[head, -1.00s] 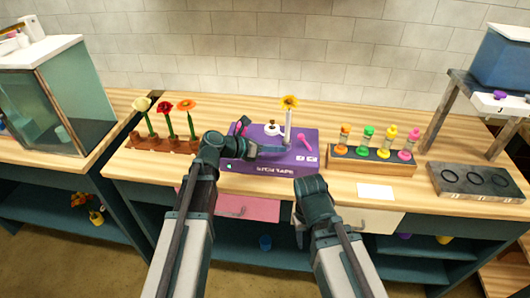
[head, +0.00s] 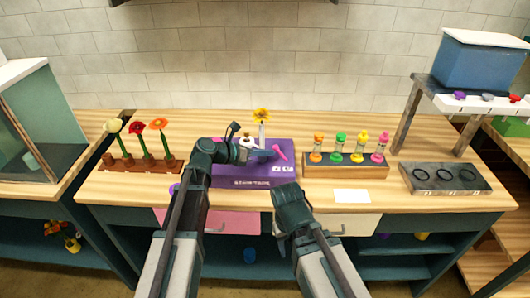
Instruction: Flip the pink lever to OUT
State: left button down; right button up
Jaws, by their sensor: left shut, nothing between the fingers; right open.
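The purple box (head: 225,180) stands on the wooden counter with lettering on its front. The pink lever (head: 280,153) is at its right end and leans with its knob end up and to the left. No IN or OUT marking is readable. My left gripper (head: 268,153) is shut and empty over the box, its tip just left of the lever; I cannot tell whether they touch. My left wrist hides the left part of the box. My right gripper (head: 290,202) is open and empty at the counter's front edge, in front of the box.
A flower rack (head: 140,164) is on the left, a wooden holder (head: 346,172) with coloured bottles on the right. A white card (head: 352,196) and a grey ringed tray (head: 446,190) lie farther right.

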pick_arm(q)
jog(key=shift+d+r+y+p, duration=0.55)
jog(key=shift+r+p, duration=0.2)
jog(key=shift+p, duration=0.85)
jog(key=y+p, duration=0.1)
jog(key=p, duration=0.1)
jog(key=d+r+m+y+p, duration=0.1)
jog(key=p, duration=0.1)
jog(key=shift+d+r+g, duration=0.2)
jog(key=shift+d+g, duration=0.1)
jog(key=shift+g, duration=0.1)
jog(key=shift+d+y+p, duration=0.2)
jog(key=shift+y+p, duration=0.05)
jog(key=shift+p, duration=0.2)
jog(key=shift+d, duration=0.5)
jog(key=shift+r, duration=0.15)
jog(key=shift+r+p, duration=0.7)
jog(key=shift+p, duration=0.15)
